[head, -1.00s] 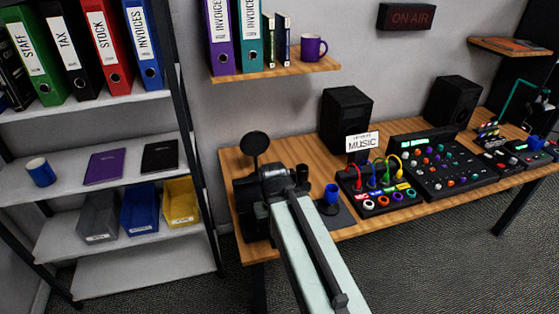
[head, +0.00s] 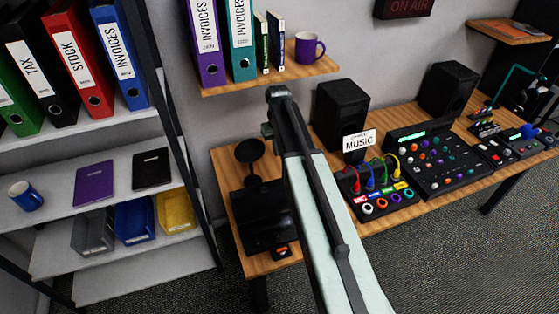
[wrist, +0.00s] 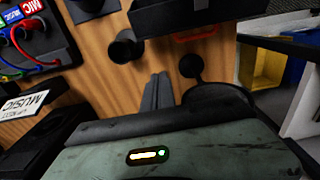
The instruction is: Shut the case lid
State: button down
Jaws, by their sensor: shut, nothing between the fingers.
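The black case (head: 262,222) sits at the left end of the wooden desk, with a small orange part at its front. The wrist view shows it at the top as a dark box (wrist: 185,18) with a red-orange handle (wrist: 196,35) on its near side. I cannot tell clearly how far its lid stands open. My gripper (wrist: 158,78) is shut and empty, apart from the case, with bare desk beyond its fingers in the wrist view. In the head view my raised arm hides the fingertips.
A round black disc (head: 249,151) stands behind the case. A dark cup (wrist: 124,48) stands near my fingers in the wrist view. A cable box (head: 383,190), a mixer (head: 435,160) and speakers (head: 342,112) fill the desk to the right. A wall shelf (head: 270,76) hangs above.

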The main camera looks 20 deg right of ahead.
notch_tip(320, 180, down, 11)
jog(key=b, duration=1.1)
jog(key=s+r+p, duration=0.1)
jog(key=s, duration=0.1)
jog(key=s+r+p, duration=0.1)
jog(key=shift+s+r, duration=0.1)
jog(key=shift+s, duration=0.25)
